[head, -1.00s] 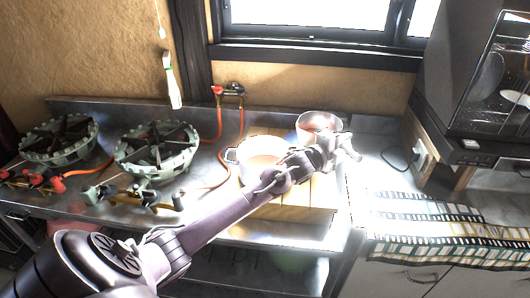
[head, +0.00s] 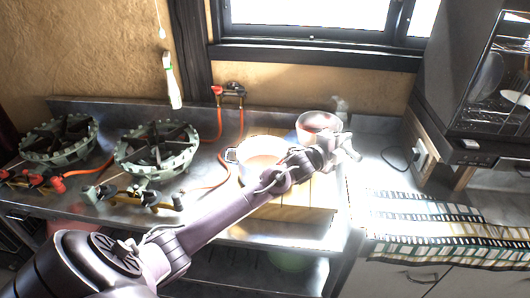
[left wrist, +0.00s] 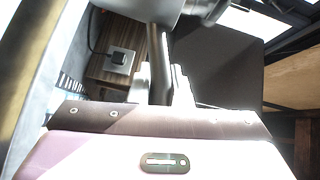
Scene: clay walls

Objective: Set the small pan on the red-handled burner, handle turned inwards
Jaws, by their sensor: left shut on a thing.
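The small pan (head: 318,124) is at the right end of the wooden board in the head view, just beyond my left gripper (head: 343,150). My left gripper is shut on its handle; in the left wrist view the dark handle (left wrist: 158,62) runs from between the fingers to the pan body (left wrist: 150,8) at the top edge. I cannot tell whether the pan's base touches the board. The burner with red handles (head: 58,140) is at the far left, its grate bare, with a red handle (head: 57,184) in front. My right gripper is not in view.
A second burner (head: 157,152) with a dark handle stands between the red-handled one and the board (head: 300,212). A pale two-handled pot (head: 258,156) stands on the board behind my left arm. An orange hose (head: 208,182) runs between. A striped cloth (head: 430,220) lies at right.

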